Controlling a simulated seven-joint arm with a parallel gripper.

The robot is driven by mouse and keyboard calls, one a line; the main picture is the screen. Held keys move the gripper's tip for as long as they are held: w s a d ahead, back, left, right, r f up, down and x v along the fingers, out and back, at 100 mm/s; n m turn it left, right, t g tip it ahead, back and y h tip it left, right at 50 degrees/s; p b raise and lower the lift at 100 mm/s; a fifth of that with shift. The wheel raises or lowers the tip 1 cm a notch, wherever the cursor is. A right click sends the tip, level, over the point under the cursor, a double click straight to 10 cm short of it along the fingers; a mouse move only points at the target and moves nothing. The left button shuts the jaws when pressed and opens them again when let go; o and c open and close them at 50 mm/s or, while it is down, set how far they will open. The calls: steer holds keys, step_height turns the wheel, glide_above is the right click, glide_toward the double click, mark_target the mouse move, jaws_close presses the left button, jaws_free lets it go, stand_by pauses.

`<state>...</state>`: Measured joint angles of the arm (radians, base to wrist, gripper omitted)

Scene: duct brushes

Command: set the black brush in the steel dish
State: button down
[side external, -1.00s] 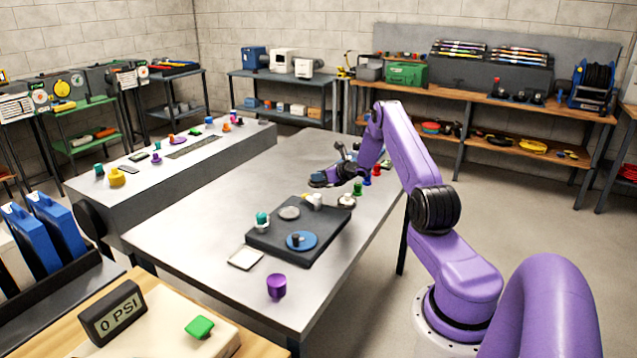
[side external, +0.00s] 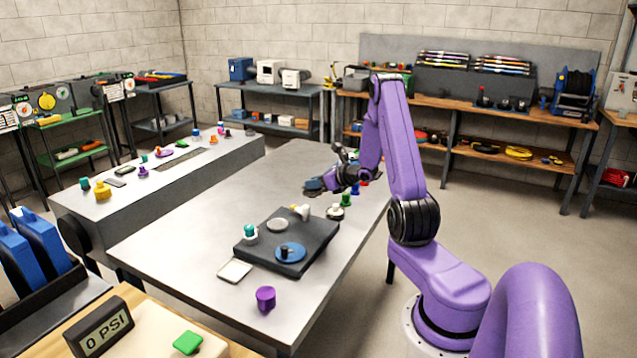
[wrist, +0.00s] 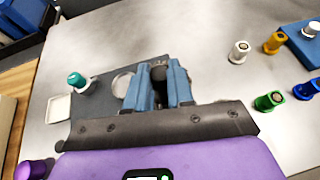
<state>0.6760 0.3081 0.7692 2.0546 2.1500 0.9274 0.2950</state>
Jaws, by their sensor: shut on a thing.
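My gripper (side external: 315,187) is shut on a dark thing, which I take to be the black brush (wrist: 172,75); its blue fingers hide most of it in the wrist view. My gripper is above the table, beyond the far end of the dark board (side external: 312,252). The steel dish (side external: 277,224) is a flat grey disc on that board, and nothing shows on it. It also shows in the wrist view (wrist: 122,84), left of the fingers and partly covered by them.
Green (wrist: 268,100) and orange (wrist: 275,43) pieces stand right.

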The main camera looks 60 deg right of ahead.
steer(key=w+a+f+n+y, duration=0.1)
steer(key=w+a+n+y, duration=0.3)
steer(key=w+a, duration=0.4)
steer(key=shift+w+a+f, duration=0.1)
steer(key=shift+f, duration=3.35)
steer(key=shift+f, duration=0.55)
steer(key=c, duration=0.9)
jaws_free()
